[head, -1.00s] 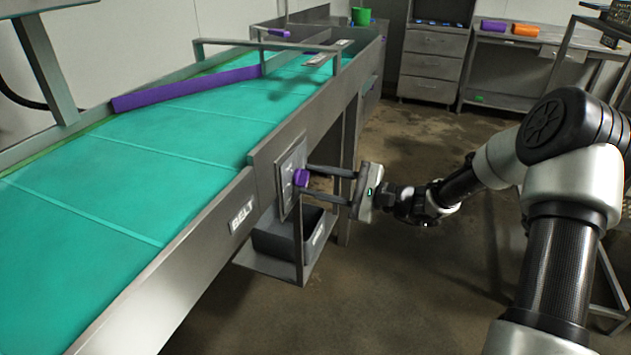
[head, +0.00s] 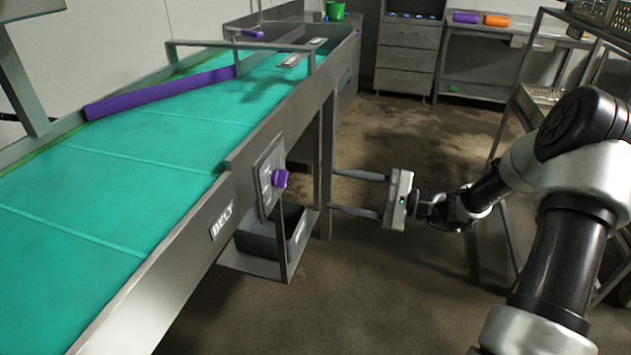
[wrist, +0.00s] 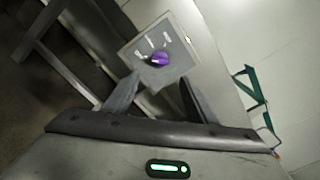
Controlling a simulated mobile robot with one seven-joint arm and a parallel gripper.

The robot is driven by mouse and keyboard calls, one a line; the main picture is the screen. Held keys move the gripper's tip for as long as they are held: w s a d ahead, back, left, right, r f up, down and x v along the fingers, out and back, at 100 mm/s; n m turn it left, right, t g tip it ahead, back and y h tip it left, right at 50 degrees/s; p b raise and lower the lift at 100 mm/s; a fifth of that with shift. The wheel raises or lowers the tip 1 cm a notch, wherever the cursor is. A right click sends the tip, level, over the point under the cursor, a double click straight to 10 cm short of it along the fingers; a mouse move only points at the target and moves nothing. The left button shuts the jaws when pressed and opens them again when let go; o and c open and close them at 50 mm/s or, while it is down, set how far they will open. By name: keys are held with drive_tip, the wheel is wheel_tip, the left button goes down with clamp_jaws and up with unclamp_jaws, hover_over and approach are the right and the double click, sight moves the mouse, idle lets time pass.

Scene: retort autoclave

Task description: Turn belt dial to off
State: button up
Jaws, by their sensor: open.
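The belt dial is a purple knob (head: 280,178) on a light square plate (head: 266,180) on the side of the conveyor. The wrist view shows the knob (wrist: 160,59) ahead of the fingertips, with several pale marks on the plate around it. My gripper (head: 331,191) is to the right of the knob, fingers spread and pointing at the conveyor side. It is apart from the knob and holds nothing. The marks are too small to read.
A label reading BELT (head: 222,221) is on the conveyor's side. A dark bin (head: 262,232) sits on a shelf below the dial, beside a thin metal post. The green conveyor belt (head: 150,140) runs along the left. A wire rack stands at the right. Floor between is clear.

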drive_tip(key=v, duration=0.5)
drive_tip(key=shift+s+d, duration=0.1)
drive_tip(key=shift+d, duration=0.25)
